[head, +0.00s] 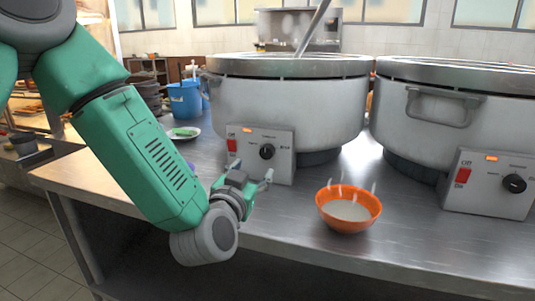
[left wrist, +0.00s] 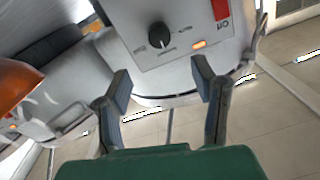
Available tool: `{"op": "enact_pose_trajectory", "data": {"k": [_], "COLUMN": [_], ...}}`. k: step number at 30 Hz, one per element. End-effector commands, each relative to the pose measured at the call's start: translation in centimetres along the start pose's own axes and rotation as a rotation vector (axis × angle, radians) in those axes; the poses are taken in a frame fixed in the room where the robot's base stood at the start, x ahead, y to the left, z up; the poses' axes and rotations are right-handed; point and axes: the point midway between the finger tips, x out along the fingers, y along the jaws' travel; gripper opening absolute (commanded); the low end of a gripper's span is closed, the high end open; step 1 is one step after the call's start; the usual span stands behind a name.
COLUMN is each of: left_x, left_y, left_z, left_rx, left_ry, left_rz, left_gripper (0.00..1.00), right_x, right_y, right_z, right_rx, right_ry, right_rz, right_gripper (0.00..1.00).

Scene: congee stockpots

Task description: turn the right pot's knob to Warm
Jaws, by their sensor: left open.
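The right pot (head: 455,110) is a large grey stockpot with a control panel (head: 490,185) at its lower front. Its black knob (head: 514,183) sits right of a red switch (head: 463,175); the knob's setting is too small to read. The left pot (head: 290,105) has a similar panel with a black knob (head: 266,151). My left gripper (head: 252,173) is open and empty, just in front of the left pot's panel. In the left wrist view, that panel's knob (left wrist: 159,34) lies beyond the open fingers (left wrist: 161,85), apart from them. My right gripper is not in view.
An orange bowl (head: 350,222) of pale congee with steam stands on the metal counter (head: 300,225) between the two panels, right of my left gripper. A blue bucket (head: 186,100) and a plate (head: 184,133) stand at the left. The counter's front edge is close.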

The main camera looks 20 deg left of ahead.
Motion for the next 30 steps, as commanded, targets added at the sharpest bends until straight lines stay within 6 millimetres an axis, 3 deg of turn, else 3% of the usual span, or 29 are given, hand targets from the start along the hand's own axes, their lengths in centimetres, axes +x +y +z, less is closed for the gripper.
{"op": "enact_pose_trajectory", "data": {"k": [6, 15, 28, 29, 30], "left_x": [5.0, 9.8, 11.0, 11.0, 11.0], "left_y": [0.1, 0.1, 0.1, 0.1, 0.1], "left_z": [0.2, 0.2, 0.1, 0.1, 0.1], "left_rx": [-0.002, -0.001, 0.001, 0.001, 0.001], "left_ry": [0.001, 0.0, -0.001, -0.001, -0.001], "left_rz": [-0.003, -0.001, 0.0, 0.0, 0.0], "left_gripper": [0.52, 0.52, 0.52, 0.49, 0.35], "right_x": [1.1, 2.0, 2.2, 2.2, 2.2], "right_y": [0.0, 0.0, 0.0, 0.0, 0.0], "right_z": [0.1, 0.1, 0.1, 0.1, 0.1], "right_rx": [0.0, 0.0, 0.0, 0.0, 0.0], "right_ry": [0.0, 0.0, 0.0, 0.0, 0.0], "right_rz": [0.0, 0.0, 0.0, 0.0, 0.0], "right_gripper": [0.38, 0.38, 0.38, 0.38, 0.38]}}
